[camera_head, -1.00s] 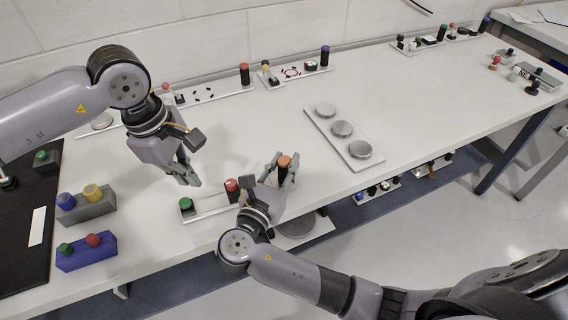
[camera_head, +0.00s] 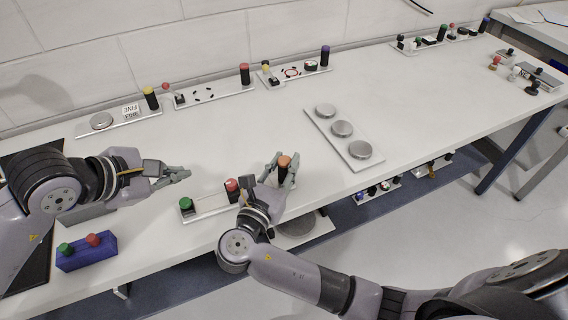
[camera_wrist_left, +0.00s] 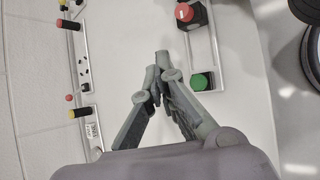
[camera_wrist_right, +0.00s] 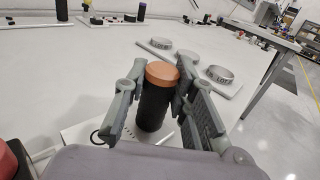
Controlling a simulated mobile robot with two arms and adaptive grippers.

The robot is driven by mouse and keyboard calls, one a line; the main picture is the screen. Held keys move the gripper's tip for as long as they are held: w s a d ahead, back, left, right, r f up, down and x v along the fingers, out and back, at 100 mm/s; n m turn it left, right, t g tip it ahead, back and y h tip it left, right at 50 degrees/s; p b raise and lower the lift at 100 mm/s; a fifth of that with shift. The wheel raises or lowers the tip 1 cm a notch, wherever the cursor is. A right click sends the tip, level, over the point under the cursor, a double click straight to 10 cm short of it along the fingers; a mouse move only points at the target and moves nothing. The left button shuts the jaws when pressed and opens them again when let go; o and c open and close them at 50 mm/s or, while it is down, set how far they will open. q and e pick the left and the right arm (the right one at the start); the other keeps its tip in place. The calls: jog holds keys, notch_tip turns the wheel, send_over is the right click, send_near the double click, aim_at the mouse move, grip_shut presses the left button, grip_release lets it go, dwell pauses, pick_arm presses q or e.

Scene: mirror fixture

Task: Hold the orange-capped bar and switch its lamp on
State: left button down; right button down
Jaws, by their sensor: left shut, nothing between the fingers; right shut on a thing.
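On the same plate are a green button (camera_head: 186,203) and a red button (camera_head: 232,185). My left gripper (camera_head: 187,174) is shut and empty, above the table behind the green button. In the left wrist view the green button (camera_wrist_left: 202,81) is right of the closed fingertips (camera_wrist_left: 160,62).
A plate with three grey discs (camera_head: 341,128) lies to the right. Panels with black bars (camera_head: 245,74) line the wall. A blue box (camera_head: 86,250) with green and red knobs is at the front left. The table's middle is clear.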

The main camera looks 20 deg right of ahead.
aim_at(186, 204)
pick_arm(q)
notch_tip(186, 204, down, 7)
jog(key=shift+r, duration=0.15)
dwell(1.6)
jog(key=shift+s+f, duration=0.1)
jog(key=shift+f, duration=0.55)
jog(key=shift+r, duration=3.45)
